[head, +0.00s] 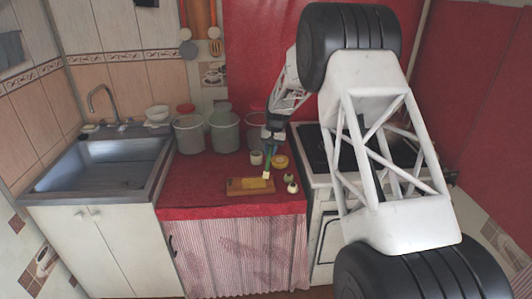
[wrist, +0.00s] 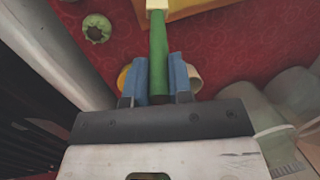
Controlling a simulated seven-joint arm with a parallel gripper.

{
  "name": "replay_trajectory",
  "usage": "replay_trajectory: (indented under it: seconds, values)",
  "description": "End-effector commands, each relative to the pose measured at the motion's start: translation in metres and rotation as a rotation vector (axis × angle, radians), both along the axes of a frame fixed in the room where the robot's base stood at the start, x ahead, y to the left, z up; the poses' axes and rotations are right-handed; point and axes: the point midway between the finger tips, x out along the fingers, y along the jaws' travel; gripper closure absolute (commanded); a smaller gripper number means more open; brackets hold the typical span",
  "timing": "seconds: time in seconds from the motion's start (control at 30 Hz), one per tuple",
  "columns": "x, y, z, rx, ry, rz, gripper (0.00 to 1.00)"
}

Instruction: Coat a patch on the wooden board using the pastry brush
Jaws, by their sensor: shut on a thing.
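My gripper (head: 270,142) is above the back of the red counter and shut on the green handle of the pastry brush (head: 268,160). In the wrist view, the handle (wrist: 158,60) runs between the two blue fingers (wrist: 161,82), with the pale brush head (wrist: 157,4) at the top edge. In the head view, the brush points down, its pale head at the right part of the wooden board (head: 235,190). I cannot tell whether it touches the board. A yellow area shows on the board's top. The board's edge also shows in the wrist view (wrist: 205,7).
A pale cup (head: 257,157) and a yellow round thing (head: 280,161) stand behind the board. Several grey pots (head: 190,134) stand at the back. The sink (head: 100,165) is left, the stove (head: 318,150) right.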

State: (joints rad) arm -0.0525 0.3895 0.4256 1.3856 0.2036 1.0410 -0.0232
Motion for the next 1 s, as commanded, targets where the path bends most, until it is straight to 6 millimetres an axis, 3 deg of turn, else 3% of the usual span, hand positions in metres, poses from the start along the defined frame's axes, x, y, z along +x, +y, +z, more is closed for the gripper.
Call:
replay_trajectory:
  seconds: [0.03, 0.6, 1.0]
  values:
    - [0.001, 0.0, 0.013, 0.0, -0.005, 0.0, 1.0]
    - [0.001, 0.0, 0.062, 0.0, -0.004, 0.0, 1.0]
    - [0.001, 0.0, 0.071, 0.0, -0.004, 0.0, 1.0]
